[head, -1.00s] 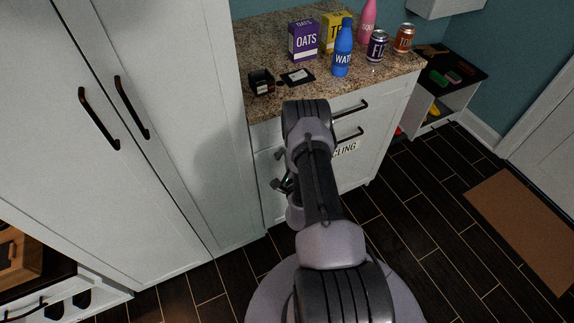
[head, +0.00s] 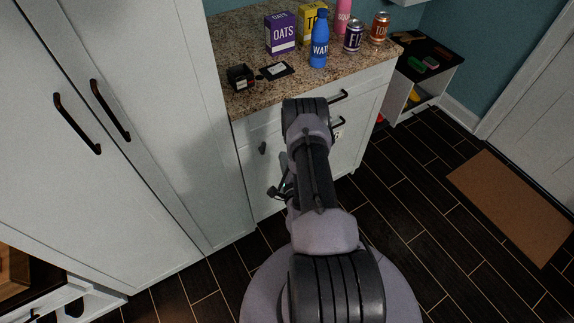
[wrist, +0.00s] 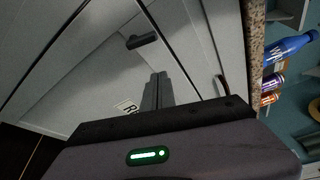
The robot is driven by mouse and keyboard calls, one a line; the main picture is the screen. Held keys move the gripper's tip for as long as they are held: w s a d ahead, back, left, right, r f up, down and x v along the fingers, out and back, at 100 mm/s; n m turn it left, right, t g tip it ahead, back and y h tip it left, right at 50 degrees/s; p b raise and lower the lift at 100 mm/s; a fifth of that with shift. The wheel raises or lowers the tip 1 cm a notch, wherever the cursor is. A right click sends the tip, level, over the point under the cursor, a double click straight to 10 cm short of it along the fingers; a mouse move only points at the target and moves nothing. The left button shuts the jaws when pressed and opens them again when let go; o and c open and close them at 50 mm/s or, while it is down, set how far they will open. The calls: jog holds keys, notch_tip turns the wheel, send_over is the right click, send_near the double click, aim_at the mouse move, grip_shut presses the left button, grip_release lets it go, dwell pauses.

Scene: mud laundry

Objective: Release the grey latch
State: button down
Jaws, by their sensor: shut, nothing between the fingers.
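A small dark grey latch (head: 262,148) sticks out from the white cabinet front below the counter. It also shows in the wrist view as a short dark bar (wrist: 142,41) on the pale panel. My gripper (head: 273,193) is low in front of the cabinet, below the latch in the head view and partly hidden by my arm. In the wrist view my gripper's fingers (wrist: 158,78) are together and empty, with the latch beyond their tips and a little to the left. A gap shows between them and the latch.
The granite counter (head: 245,103) above carries an oats box (head: 281,34), a blue bottle (head: 319,42), cans and small dark items. Black bar handles (head: 338,96) stick out from the cabinet front. A tall white cupboard (head: 170,120) stands left. Dark floor is open at right.

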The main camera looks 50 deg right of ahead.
jog(key=p+v, duration=0.1)
jog(key=v, duration=0.3)
jog(key=shift+f, duration=0.1)
